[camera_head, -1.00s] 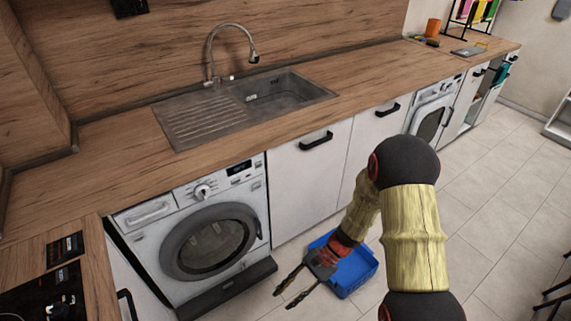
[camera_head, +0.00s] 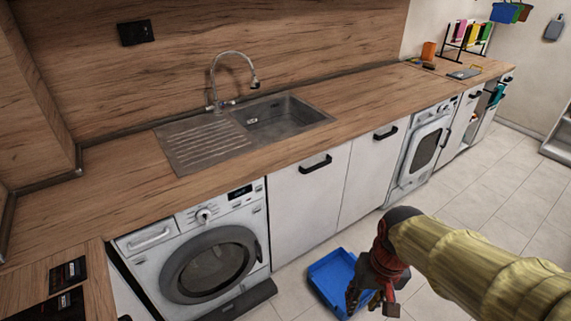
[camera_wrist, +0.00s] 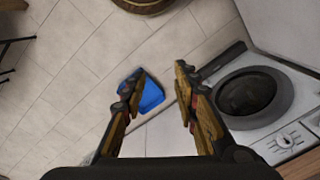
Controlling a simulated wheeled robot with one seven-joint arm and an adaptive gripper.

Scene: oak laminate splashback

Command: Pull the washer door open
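The near white washer (camera_head: 150,265) stands under the counter at the left in the head view. Its round dark-rimmed door (camera_head: 211,265) looks shut. In the wrist view a washer door (camera_wrist: 247,96) shows to the right of my fingers, with a dial panel (camera_wrist: 290,140) below it. My gripper (camera_head: 370,300) is in front of the cabinets, right of the near washer and apart from it. In the wrist view my gripper (camera_wrist: 160,78) has its two fingers spread, with nothing between them. The fingertips are partly unclear in the head view.
A blue bin (camera_head: 325,280) is on the floor beside my gripper; it also shows in the wrist view (camera_wrist: 152,95). A second washer (camera_head: 425,150) stands farther right. White cabinets (camera_head: 305,210) fill the space between. Tiled floor (camera_head: 480,190) at the right is clear.

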